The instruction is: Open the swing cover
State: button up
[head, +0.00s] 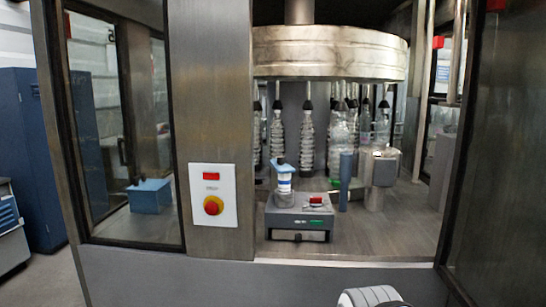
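A dark-framed panel (505,160) on the right of the machine looks like the swing cover. It slants towards me from the right edge of the front opening, and its right part is cut off by the picture edge. No handle is clear on it. The opening beside it shows the machine's inside with nothing visible across it. My gripper is not in view. Only a rounded white and grey part, probably of my arm, shows at the bottom edge, apart from the panel in the picture.
A grey post carries a control plate with a red and yellow button (213,205). Inside stand a grey box (298,217) with a small labelled container (284,180) on it, a round metal carousel (328,53) and several hanging bottles. A blue cabinet (30,150) is at left.

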aim_at(279, 165)
jog(key=u, duration=0.1)
jog(key=i, duration=0.95)
jog(key=z, duration=0.05)
